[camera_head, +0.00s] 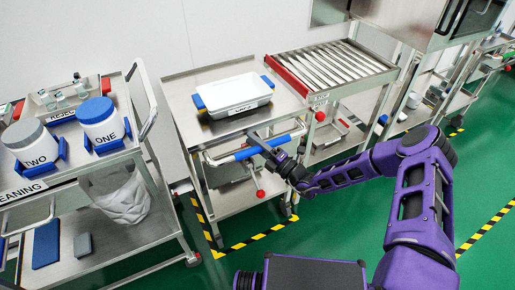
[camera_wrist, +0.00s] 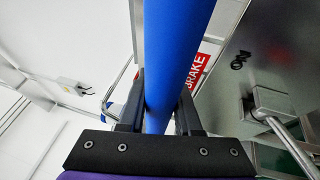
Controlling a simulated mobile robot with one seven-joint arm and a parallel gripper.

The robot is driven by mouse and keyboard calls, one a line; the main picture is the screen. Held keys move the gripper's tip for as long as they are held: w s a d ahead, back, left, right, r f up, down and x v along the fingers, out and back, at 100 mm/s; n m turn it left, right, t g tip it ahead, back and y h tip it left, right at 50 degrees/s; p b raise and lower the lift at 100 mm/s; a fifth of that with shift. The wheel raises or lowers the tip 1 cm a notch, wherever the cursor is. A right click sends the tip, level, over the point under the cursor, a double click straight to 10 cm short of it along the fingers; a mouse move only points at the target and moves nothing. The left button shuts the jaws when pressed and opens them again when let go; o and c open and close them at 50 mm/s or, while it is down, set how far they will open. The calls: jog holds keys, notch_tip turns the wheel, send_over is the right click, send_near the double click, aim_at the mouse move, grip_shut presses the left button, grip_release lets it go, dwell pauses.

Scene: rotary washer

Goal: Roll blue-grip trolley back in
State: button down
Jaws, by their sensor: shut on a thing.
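The blue-grip trolley (camera_head: 178,84) is a steel cart against the wall, beside the roller table. Its front handle bar carries a blue grip (camera_head: 236,156), which also fills the middle of the wrist view (camera_wrist: 178,50). My gripper (camera_head: 259,143) reaches in from the right and is shut around the blue grip; the wrist view shows one black finger on each side of it. A white tray (camera_head: 232,95) with blue handles rests on the trolley top. A red BRAKE label (camera_wrist: 198,68) shows behind the grip in the wrist view. My gripper hides part of the handle.
The roller table (camera_head: 335,65) with a red edge stands close on the right. Another cart (camera_head: 60,180) with tubs ONE and TWO stands at left, a narrow gap away. Yellow-black tape (camera_head: 262,234) marks the floor around the trolley's front. Green floor in front is clear.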

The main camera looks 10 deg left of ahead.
jog(key=shift+w+r, duration=0.15)
jog(key=shift+w, duration=0.05)
jog(key=c, duration=0.6)
grip_release()
jog(key=shift+a, duration=0.15)
jog(key=v, duration=1.7)
jog(key=shift+d+p, duration=0.25)
jog(key=shift+p, duration=0.15)
jog(key=shift+s, duration=0.1)
